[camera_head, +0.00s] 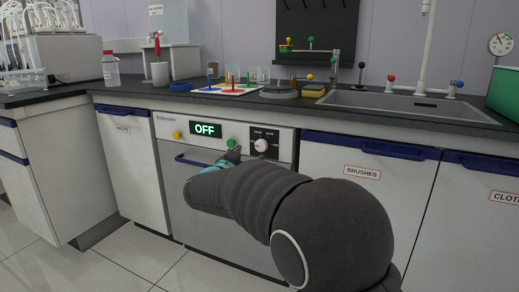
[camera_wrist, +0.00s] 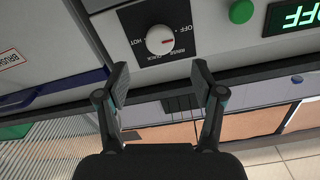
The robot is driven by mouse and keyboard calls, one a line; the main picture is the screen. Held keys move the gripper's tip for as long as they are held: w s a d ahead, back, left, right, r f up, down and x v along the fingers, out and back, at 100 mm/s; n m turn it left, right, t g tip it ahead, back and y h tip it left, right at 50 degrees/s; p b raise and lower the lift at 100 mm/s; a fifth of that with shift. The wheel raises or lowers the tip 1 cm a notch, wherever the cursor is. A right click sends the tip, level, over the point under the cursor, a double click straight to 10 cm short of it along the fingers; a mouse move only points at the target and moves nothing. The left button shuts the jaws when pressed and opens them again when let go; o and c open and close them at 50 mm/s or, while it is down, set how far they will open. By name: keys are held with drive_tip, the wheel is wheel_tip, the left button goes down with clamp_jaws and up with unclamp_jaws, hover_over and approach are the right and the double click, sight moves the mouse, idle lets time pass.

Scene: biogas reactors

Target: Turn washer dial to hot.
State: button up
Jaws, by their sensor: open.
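The washer (camera_head: 225,225) is a light grey front under the counter, with a lit display (camera_head: 205,130) reading OFF. Its dial (camera_head: 262,145) is a white round knob on a black plate at the panel's right. In the wrist view the dial (camera_wrist: 160,40) appears upside down, with HOT printed to its left and OFF to its right. Its red mark points right, toward the OFF side. My gripper (camera_wrist: 162,76) is open and empty, its fingers spread to either side below the dial in that view, not touching the knob. My arm partly hides the gripper in the head view.
A green button (camera_head: 231,143) sits left of the dial, and a yellow button (camera_head: 177,135) is farther left. The washer's blue handle (camera_head: 190,160) runs below the panel. The BRUSHES cabinet (camera_head: 365,195) is on the right. The counter above holds a sink (camera_head: 400,103) and labware.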

sight(260, 146)
drive_tip(key=x, duration=0.8)
drive_tip(key=shift+w, duration=0.1)
drive_tip(key=c, duration=1.1)
